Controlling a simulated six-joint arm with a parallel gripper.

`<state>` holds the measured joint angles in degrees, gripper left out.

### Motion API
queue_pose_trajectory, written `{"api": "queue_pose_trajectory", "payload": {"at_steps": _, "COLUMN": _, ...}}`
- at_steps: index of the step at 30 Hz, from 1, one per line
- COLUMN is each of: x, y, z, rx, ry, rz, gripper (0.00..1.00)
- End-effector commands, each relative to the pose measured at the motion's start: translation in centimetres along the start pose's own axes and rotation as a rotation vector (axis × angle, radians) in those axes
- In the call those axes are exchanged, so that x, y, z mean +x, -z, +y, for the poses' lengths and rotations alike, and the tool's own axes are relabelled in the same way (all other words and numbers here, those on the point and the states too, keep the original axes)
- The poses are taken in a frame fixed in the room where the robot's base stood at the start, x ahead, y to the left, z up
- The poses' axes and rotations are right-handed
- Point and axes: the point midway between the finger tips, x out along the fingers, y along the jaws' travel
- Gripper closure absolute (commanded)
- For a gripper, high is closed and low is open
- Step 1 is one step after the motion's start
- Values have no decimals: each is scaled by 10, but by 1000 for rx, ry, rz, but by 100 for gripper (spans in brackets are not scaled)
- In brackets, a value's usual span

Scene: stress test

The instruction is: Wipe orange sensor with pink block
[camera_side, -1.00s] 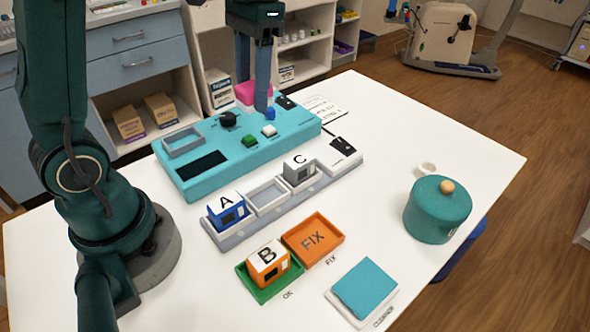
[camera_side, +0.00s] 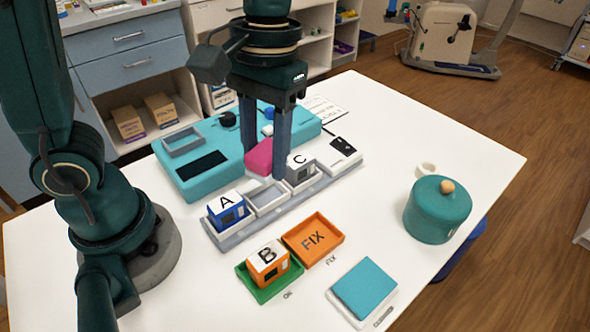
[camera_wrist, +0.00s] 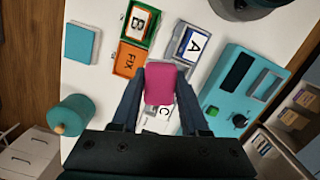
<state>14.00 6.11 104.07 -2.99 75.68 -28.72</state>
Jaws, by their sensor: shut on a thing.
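My gripper (camera_side: 264,165) is shut on the pink block (camera_side: 260,157) and holds it above the rack, between the teal console and sensor C. In the wrist view the pink block (camera_wrist: 160,83) sits between the two fingers. The orange sensor (camera_side: 268,263), labelled B, sits in the green OK tray (camera_side: 263,292) at the front of the table. It also shows in the wrist view (camera_wrist: 136,24), beyond the block and a little to the left.
Blue sensor A (camera_side: 226,208) and grey sensor C (camera_side: 300,169) stand in the grey rack (camera_side: 238,239), with an empty slot between them. The orange FIX tray (camera_side: 313,240) is empty. A teal pad (camera_side: 365,287) and teal pot (camera_side: 437,209) are to the right.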

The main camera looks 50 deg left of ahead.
Motion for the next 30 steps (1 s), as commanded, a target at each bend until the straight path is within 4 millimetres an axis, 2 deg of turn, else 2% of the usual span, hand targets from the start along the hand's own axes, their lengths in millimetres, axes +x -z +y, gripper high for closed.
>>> {"api": "queue_pose_trajectory", "payload": {"at_steps": 1, "x": 4, "y": -17, "z": 10, "rx": 30, "ry": 3, "rz": -3, "gripper": 100}}
{"api": "queue_pose_trajectory", "payload": {"at_steps": 6, "x": 14, "y": -60, "z": 26, "rx": 120, "ry": 14, "rz": -10, "gripper": 100}}
{"api": "queue_pose_trajectory", "payload": {"at_steps": 11, "x": 17, "y": -85, "z": 31, "rx": 223, "ry": 24, "rz": -12, "gripper": 100}}
{"api": "queue_pose_trajectory", "payload": {"at_steps": 20, "x": 22, "y": -92, "z": 34, "rx": 271, "ry": 27, "rz": -9, "gripper": 100}}
{"api": "queue_pose_trajectory", "payload": {"at_steps": 30, "x": 50, "y": -89, "z": 34, "rx": 269, "ry": 28, "rz": -10, "gripper": 100}}
